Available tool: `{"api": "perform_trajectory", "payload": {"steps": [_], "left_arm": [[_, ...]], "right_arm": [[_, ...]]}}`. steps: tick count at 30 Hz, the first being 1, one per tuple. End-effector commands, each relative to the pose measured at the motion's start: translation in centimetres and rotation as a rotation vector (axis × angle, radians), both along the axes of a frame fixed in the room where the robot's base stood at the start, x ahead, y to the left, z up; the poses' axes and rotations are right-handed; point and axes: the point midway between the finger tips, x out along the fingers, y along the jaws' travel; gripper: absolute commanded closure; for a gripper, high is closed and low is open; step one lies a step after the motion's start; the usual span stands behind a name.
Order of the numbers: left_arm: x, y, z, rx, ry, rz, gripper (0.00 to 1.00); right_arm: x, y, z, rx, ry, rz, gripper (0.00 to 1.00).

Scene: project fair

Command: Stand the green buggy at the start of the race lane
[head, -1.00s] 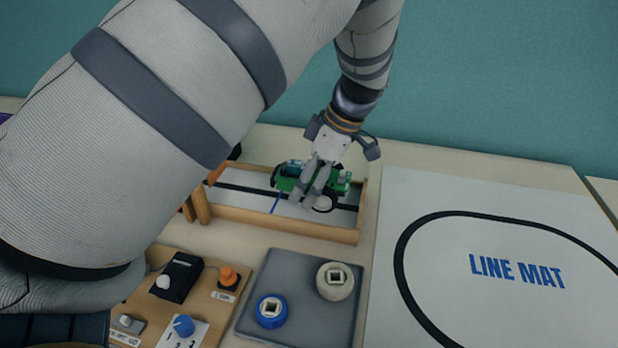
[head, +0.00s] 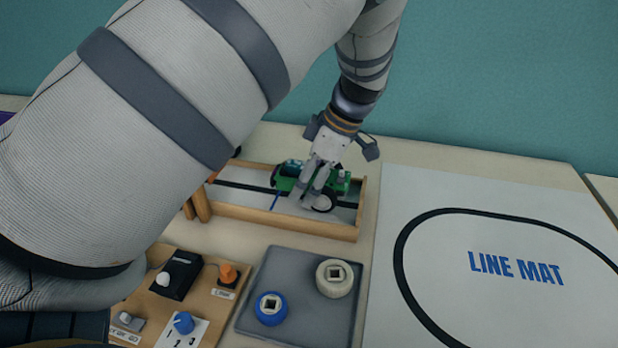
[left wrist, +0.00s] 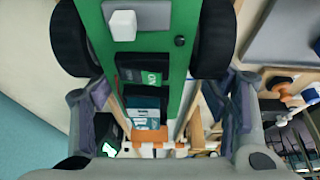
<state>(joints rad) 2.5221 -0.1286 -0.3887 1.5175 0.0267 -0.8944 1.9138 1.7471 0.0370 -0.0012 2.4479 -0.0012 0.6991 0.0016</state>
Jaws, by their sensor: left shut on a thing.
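The green buggy (head: 341,184) is in the right end of the race lane (head: 290,225), a wooden-walled track with a pale floor, a black line and a blue cross line (head: 275,200). My left gripper (head: 311,198) is shut on the buggy from above, its fingers across the body. In the left wrist view the buggy's green deck (left wrist: 183,60) and dark wheels show between the fingers (left wrist: 165,112) of this gripper. The buggy looks level and low in the lane; I cannot tell whether all its wheels touch the floor. My right gripper is not in view.
The line mat (head: 500,225) lies right.

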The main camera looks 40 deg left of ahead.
Motion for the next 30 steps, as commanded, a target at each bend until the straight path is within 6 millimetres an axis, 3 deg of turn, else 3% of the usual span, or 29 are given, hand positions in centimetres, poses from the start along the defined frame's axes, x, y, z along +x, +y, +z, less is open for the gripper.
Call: {"api": "perform_trajectory", "payload": {"steps": [30], "left_arm": [[0.01, 0.02, -0.92, 0.0, -0.001, 0.0, 0.51]], "right_arm": [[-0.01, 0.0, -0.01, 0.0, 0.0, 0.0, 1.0]]}}
